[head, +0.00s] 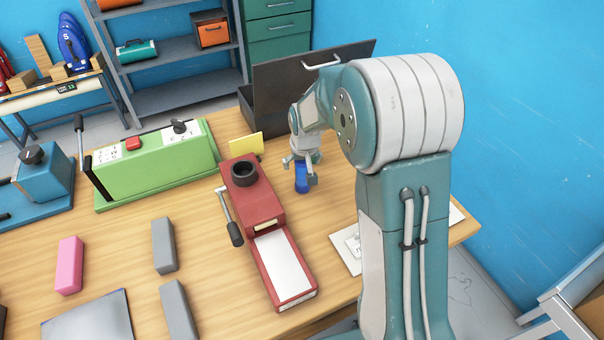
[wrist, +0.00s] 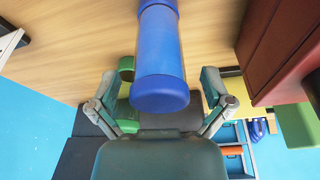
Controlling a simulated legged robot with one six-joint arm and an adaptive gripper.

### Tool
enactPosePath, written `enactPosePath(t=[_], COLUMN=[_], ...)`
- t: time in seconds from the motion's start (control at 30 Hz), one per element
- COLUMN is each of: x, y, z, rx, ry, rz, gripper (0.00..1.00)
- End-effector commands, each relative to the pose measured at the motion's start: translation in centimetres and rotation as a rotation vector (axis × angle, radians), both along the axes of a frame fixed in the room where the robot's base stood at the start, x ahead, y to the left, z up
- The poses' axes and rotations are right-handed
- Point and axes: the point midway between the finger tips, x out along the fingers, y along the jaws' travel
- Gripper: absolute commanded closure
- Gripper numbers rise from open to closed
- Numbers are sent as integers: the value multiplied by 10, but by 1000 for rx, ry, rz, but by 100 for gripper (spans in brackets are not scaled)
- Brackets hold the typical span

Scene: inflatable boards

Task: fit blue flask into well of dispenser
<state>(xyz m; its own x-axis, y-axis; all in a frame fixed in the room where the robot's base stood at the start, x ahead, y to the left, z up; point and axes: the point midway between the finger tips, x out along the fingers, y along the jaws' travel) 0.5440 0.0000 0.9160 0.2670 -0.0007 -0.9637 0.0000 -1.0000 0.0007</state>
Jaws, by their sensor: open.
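The blue flask (head: 302,185) is on the wooden table, right of the red dispenser (head: 258,210). My gripper (head: 301,171) is at the flask, with its fingers apart. In the wrist view the flask (wrist: 160,50) lies between and beyond the open fingers of my gripper (wrist: 160,86), with a visible gap on each side. The dispenser has a round black well (head: 243,172) on top at its far end, with a dark opening. A dark red block, likely the dispenser (wrist: 275,45), shows at the right of the wrist view.
A green machine (head: 155,165) with levers stands left of the dispenser. A yellow card (head: 246,145) stands behind it, and a dark open box (head: 300,85) is at the back. The dispenser's crank (head: 232,218) sticks out left. Grey and pink blocks (head: 70,265) lie front left.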

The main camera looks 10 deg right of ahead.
Motion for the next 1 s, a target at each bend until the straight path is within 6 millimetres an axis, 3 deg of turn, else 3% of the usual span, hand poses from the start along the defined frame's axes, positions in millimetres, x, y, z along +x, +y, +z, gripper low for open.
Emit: enactPosePath(t=[0.03, 0.07, 0.2, 0.27, 0.67, 0.9, 1.0], x=[0, 0, 0, 0, 0, 0, -13], y=[0, 0, 0, 0, 1, 1, -1], z=[0, 0, 0, 0, 2, 31, 48], rx=[0, 0, 0, 0, 0, 0, 0], ry=[0, 0, 0, 0, 2, -4, -4], rz=[0, 0, 0, 0, 0, 0, 0], gripper=[0, 9, 71, 93, 93, 93, 93])
